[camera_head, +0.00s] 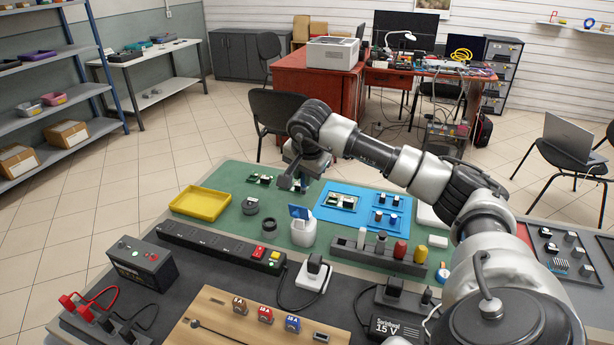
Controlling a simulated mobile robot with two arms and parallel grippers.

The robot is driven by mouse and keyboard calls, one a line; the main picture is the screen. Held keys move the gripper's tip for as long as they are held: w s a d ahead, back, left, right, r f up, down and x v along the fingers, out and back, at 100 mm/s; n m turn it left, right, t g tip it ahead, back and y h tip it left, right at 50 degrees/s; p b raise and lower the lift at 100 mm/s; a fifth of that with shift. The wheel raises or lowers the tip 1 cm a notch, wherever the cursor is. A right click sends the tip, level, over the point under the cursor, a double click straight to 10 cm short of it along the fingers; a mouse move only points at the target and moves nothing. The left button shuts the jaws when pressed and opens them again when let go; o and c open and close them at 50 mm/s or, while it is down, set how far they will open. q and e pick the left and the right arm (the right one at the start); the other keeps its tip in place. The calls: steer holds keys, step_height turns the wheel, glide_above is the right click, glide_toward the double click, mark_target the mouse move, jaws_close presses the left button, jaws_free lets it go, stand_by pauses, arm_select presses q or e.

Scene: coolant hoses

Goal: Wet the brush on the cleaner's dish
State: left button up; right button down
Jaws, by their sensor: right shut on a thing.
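The cleaner is a white bottle (302,235) with a blue flap lid (299,212) standing up on top. It stands upright on the green mat, near the mat's front edge. Its dish is too small to make out clearly. My right gripper (294,184) is above and behind the bottle, pointing down, apart from it. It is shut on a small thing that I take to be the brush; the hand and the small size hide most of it. My left gripper is not in view.
A yellow tray (200,203) and a dark round container (250,206) stand left of the bottle. A blue mat (348,203) with small boards lies right. A grey rack (378,255) with several coloured handles and a black power strip (215,246) are in front.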

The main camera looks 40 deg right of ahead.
steer(key=shift+f, duration=0.45)
arm_select(q)
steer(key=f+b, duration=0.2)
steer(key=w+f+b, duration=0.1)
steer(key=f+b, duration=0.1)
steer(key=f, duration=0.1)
steer(key=shift+b, duration=0.4)
arm_select(e)
step_height(320, 180, down, 5)
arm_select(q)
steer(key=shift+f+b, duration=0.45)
arm_select(e)
steer(key=shift+f, duration=0.75)
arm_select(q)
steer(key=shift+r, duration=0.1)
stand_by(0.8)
